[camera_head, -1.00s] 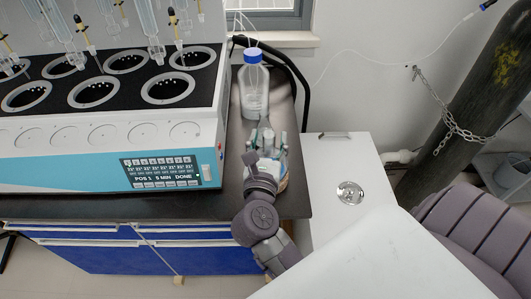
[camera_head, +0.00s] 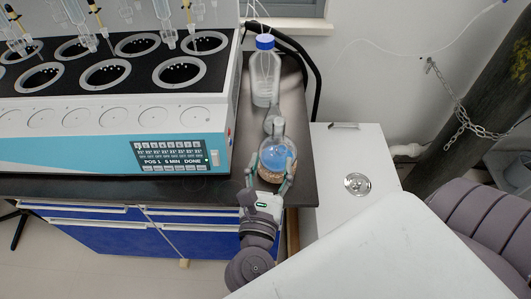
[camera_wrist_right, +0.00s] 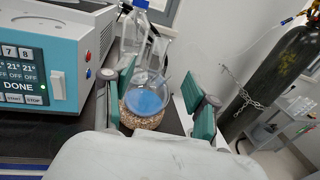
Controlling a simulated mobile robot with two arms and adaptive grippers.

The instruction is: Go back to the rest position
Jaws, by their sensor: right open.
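My right gripper (camera_head: 271,168) is open at the front right end of the dark bench. Its two green-padded fingers are spread to either side of a round glass flask (camera_head: 278,152) with blue liquid, and the palm is in front of it. The flask stands upright on a cork-like ring (camera_head: 270,175). In the right wrist view, the flask (camera_wrist_right: 147,98) shows between and beyond the spread fingers (camera_wrist_right: 160,103). I cannot tell whether a finger touches it. My left gripper is not in view.
A white and blue distiller (camera_head: 100,112) with several wells stands on the left. A blue-capped bottle (camera_head: 265,75) stands behind the flask. A white cabinet (camera_head: 345,155) is to the right. A chained dark gas cylinder (camera_wrist_right: 270,78) stands at the wall.

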